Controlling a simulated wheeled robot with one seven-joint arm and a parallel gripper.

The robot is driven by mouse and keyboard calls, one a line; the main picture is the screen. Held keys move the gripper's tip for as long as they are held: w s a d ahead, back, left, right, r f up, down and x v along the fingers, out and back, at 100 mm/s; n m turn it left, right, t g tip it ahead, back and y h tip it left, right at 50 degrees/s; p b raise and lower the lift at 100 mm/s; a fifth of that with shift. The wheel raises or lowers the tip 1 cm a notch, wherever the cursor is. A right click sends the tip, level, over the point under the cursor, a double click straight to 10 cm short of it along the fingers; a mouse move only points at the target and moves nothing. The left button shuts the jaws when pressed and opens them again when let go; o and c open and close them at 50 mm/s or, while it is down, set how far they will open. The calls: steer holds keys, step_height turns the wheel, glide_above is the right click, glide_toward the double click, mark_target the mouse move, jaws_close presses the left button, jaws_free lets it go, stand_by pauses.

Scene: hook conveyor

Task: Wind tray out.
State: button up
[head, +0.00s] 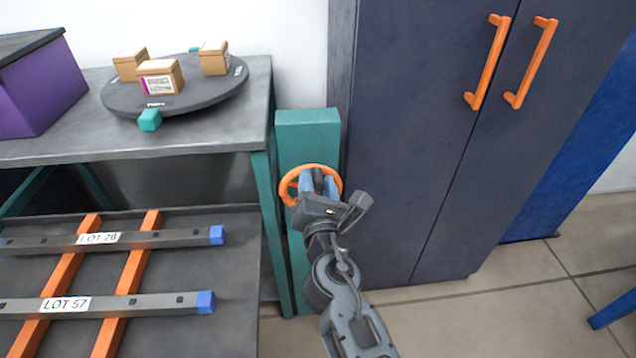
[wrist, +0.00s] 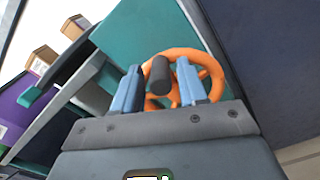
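An orange handwheel (head: 289,184) sits on the teal post between the table and the cabinet; it also shows in the wrist view (wrist: 215,68). A dark cylindrical knob (wrist: 161,75) sticks out from the wheel. My gripper (head: 318,180) is at the wheel, its blue fingers pointing at it. In the wrist view my gripper (wrist: 160,88) is open, with the knob between its fingers and a small gap showing on each side. The grey tray (head: 200,265) is at the lower left, under two orange rails and grey bars labelled LOT 28 and LOT 57.
The teal post (head: 308,130) stands close to a dark blue cabinet (head: 420,130) with orange handles. A grey table (head: 210,130) at the left holds a round turntable (head: 205,92) with several small boxes and a purple bin (head: 45,90).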

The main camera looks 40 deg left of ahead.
steer(key=shift+o, duration=0.4)
steer(key=shift+d, duration=0.15)
steer(key=p+v, duration=0.3)
steer(key=v, duration=0.4)
steer(key=shift+s+d+p, duration=0.2)
steer(key=shift+s+p, duration=0.05)
steer(key=shift+p, duration=0.05)
